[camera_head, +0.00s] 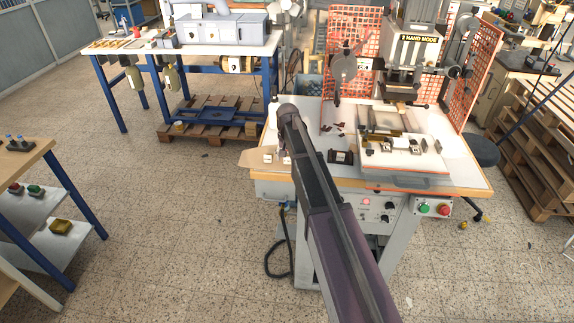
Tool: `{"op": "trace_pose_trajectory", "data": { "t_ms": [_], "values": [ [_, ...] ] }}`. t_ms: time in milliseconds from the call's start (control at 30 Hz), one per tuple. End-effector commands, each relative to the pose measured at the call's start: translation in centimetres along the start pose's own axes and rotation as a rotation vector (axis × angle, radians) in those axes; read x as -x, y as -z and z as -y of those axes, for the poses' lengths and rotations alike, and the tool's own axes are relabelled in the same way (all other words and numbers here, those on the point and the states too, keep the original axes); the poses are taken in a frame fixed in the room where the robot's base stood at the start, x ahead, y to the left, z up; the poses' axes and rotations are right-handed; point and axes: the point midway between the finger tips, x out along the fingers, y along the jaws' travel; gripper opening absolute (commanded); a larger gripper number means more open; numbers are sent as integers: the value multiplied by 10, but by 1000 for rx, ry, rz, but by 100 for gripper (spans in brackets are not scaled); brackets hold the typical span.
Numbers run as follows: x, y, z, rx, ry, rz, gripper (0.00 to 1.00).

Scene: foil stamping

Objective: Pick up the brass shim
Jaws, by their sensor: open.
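I cannot pick out the brass shim for certain. A flat brass-coloured piece (383,134) lies on the press bed, right of my arm, and may be it. My arm reaches from the bottom right up over the left part of the press table (462,178). My gripper (284,155) is at the far end of the arm, over the table's left side, mostly hidden behind my own arm link. The little that shows is to the left of the brass-coloured piece and apart from it. I see nothing held.
The foil press (412,50) stands at the table's back, flanked by orange mesh guards (352,40). A dark block (341,157) and dark scraps (338,128) lie right of my arm. Small pale blocks (267,154) sit at the left edge.

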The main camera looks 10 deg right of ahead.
Motion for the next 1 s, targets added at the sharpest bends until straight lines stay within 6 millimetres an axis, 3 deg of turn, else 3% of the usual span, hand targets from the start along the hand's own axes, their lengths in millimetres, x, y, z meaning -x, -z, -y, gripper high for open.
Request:
{"op": "trace_pose_trajectory", "data": {
  "t_ms": [733, 767, 1000],
  "values": [
    [-6, 0, 0, 0, 0, 0, 83],
    [-6, 0, 0, 0, 0, 0, 77],
    [-6, 0, 0, 1, 0, 0, 6]
  ]
}}
